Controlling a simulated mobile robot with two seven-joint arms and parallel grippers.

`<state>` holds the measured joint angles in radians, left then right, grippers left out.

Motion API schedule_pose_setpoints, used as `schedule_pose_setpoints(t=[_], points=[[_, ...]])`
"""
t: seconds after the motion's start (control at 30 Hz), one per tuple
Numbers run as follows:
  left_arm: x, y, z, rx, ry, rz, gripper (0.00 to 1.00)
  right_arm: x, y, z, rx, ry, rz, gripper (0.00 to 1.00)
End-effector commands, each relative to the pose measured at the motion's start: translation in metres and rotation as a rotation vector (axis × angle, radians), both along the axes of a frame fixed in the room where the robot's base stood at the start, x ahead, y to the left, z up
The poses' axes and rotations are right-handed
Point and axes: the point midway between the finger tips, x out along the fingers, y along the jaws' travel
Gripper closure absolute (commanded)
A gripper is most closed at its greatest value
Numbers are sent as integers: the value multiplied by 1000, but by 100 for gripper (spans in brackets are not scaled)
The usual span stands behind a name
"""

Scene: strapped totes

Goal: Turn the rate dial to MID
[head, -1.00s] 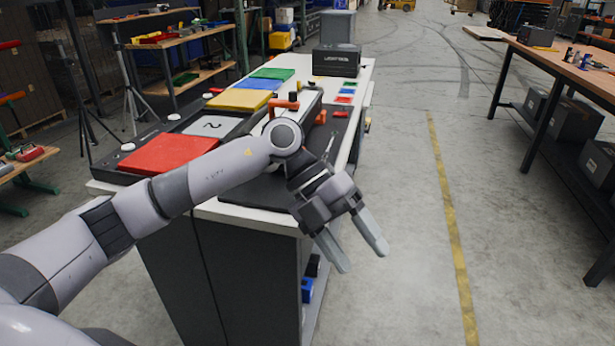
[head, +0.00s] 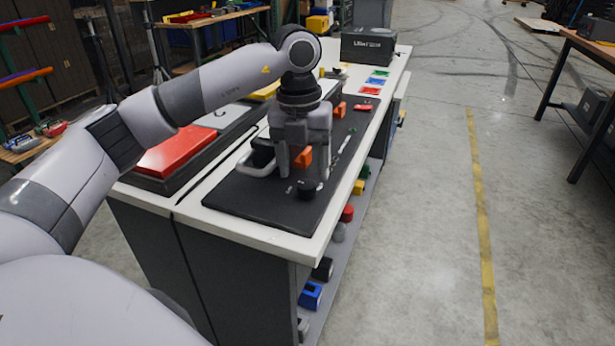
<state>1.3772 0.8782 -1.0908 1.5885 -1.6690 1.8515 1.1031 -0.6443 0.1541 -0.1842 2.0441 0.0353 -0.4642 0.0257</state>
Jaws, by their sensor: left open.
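A small round black knob (head: 306,189), which looks like the rate dial, stands near the front edge of the black panel (head: 248,201) on the white-topped bench. Its label and setting are too small to read. My left gripper (head: 304,177) points down over the panel, with its two fingers apart and nothing held. The fingertips are just above and around the dial's place; I cannot tell whether they touch it. An orange part (head: 303,157) shows between the fingers. My right gripper is not in view.
A pale loop handle (head: 257,163) stands left of the gripper. A red pad (head: 172,152) lies further left, and a black box (head: 368,46) stands at the back. Small colored items fill the shelf below. The floor right of the bench is clear.

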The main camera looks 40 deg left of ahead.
Motion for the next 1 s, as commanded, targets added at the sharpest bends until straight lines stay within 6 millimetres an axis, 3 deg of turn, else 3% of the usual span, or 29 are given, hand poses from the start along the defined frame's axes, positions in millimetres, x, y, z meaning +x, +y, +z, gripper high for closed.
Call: schedule_pose_setpoints(t=[0.2,0.53,0.57,0.7,0.73,1.0], points=[[0,-1,-28,0,1,-2,35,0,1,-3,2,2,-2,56],[1,-2,-33,-2,-1,-2,35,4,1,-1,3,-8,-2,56],[1,-2,-33,-2,-1,-2,39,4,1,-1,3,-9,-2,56],[1,-2,-32,-2,-1,-2,84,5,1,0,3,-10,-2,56],[1,-2,-32,-2,-1,-2,92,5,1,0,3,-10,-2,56],[1,-2,-32,-2,0,-19,91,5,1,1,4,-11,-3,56]])
